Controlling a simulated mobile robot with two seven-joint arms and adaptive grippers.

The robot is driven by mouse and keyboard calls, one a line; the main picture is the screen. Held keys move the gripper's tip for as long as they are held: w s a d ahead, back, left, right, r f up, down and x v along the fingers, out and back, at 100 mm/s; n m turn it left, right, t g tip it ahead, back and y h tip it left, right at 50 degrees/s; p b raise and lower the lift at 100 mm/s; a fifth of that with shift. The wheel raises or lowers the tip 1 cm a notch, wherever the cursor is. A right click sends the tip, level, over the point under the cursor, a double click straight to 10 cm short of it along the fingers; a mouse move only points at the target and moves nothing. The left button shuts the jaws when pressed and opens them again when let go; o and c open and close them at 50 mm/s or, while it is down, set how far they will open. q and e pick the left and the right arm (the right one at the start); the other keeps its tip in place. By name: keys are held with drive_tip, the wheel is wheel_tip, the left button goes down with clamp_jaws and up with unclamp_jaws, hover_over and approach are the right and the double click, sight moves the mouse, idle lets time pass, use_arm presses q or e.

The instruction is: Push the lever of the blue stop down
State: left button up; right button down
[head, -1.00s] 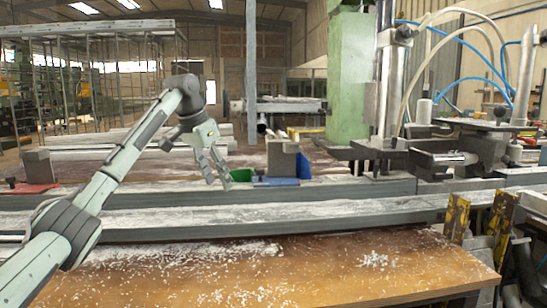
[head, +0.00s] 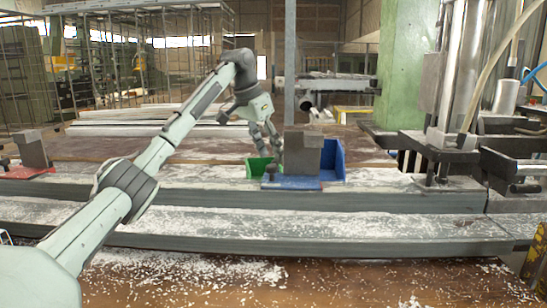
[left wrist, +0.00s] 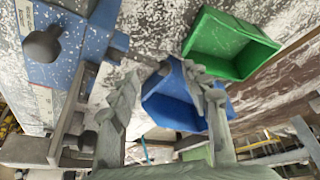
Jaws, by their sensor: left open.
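The blue stop (head: 292,183) sits on the steel profile, with a grey block (head: 303,150) standing on its plate. Its lever ends in a black knob (head: 270,172) at the plate's left end. The left wrist view shows the blue plate (left wrist: 75,45) and a dark round knob (left wrist: 42,46) at upper left, outside the finger gap. My left gripper (head: 270,148) is open and empty, above and behind the knob, apart from it. Both its fingers (left wrist: 165,95) show in the left wrist view. My right gripper is in neither view.
A green bin (head: 255,168) and a blue bin (head: 333,158) stand close behind the stop; the left wrist view shows the green bin (left wrist: 232,45) too. A red stop (head: 22,172) is at far left. A machine column (head: 405,65) rises at right. The profile between the stops is clear.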

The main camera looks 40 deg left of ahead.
use_arm(q)
drive_tip(key=shift+x, duration=1.2)
clamp_jaws()
